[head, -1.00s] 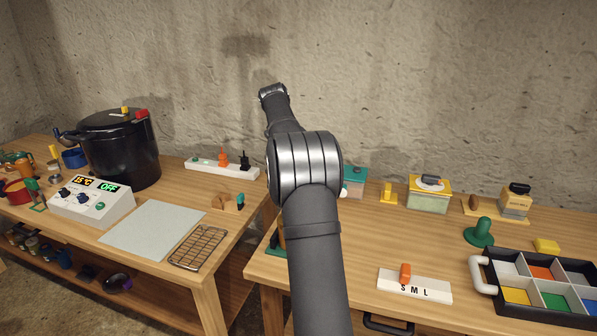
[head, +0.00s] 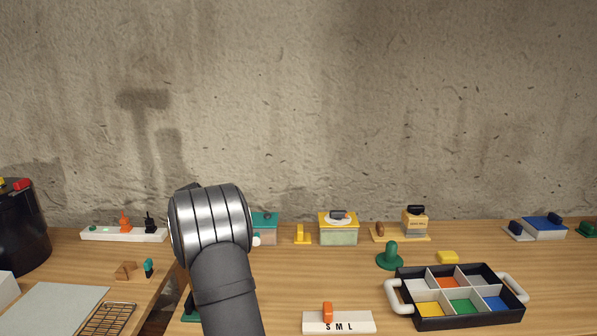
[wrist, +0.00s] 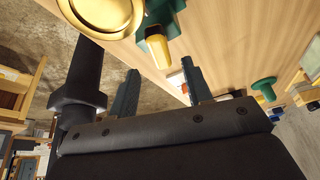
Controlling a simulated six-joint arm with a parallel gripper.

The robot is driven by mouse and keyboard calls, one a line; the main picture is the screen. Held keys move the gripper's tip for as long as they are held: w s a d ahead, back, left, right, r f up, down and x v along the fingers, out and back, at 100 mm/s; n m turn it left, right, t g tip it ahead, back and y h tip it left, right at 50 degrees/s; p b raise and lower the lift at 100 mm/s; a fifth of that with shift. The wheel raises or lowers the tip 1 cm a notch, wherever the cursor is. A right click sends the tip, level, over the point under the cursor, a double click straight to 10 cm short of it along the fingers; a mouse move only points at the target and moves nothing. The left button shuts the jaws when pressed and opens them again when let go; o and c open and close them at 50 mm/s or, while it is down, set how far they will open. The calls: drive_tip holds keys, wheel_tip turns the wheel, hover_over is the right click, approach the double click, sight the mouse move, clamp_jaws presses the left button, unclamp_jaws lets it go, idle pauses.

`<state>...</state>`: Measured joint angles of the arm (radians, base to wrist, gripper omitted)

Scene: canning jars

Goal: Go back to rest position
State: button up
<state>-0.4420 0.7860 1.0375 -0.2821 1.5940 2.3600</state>
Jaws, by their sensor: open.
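My gripper (wrist: 160,67) shows in the wrist view with its two dark green fingers apart and nothing between them. In the head view only my arm shows, with its silver joint at left of centre, and the gripper itself is not seen. Beyond the fingers in the wrist view are a gold disc (wrist: 100,12), cut off by the top edge, and a yellow-handled piece (wrist: 157,45) next to a green part. They appear apart from the fingers.
A black tray (head: 402,312) with coloured compartments and white handles sits at the right. An S M L slider block (head: 350,325), a green knobbed piece (head: 390,257) and small boxes such as the yellow-lidded one (head: 338,236) stand on the table. A black pot (head: 22,235) is at the far left.

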drive_tip(key=shift+x, duration=2.75)
drive_tip(key=v, duration=1.7)
drive_tip(key=x, duration=1.7)
drive_tip(key=shift+f, duration=0.15)
drive_tip(key=shift+n+t, duration=0.4)
drive_tip(key=shift+n, duration=0.7)
drive_tip(key=n+t, duration=0.1)
drive_tip(key=n, duration=0.1)
drive_tip(key=n+t, duration=0.1)
drive_tip(key=n, duration=0.2)
drive_tip(key=shift+s, duration=0.15)
drive_tip(key=shift+o, duration=0.4)
